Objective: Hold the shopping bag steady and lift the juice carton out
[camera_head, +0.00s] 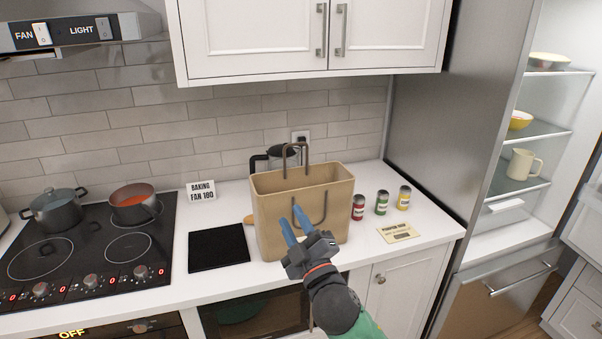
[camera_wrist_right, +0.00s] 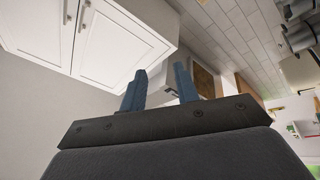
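A tan shopping bag (camera_head: 332,199) stands upright on the white counter in the head view, with one dark handle raised above its rim and another hanging down its front. No juice carton shows; the bag's front wall hides most of its inside. My right gripper (camera_head: 293,215) is in front of the bag, with its blue fingers pointing up toward the bag's front. Whether it touches the bag is unclear. In the right wrist view the right gripper (camera_wrist_right: 160,70) has its fingers apart with nothing between them. My left gripper is in neither view.
A kettle (camera_head: 284,154) stands behind the bag. A black mat (camera_head: 218,251) and the cooktop (camera_head: 84,262) with two pots lie left. Cabinets (camera_head: 265,38) hang above.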

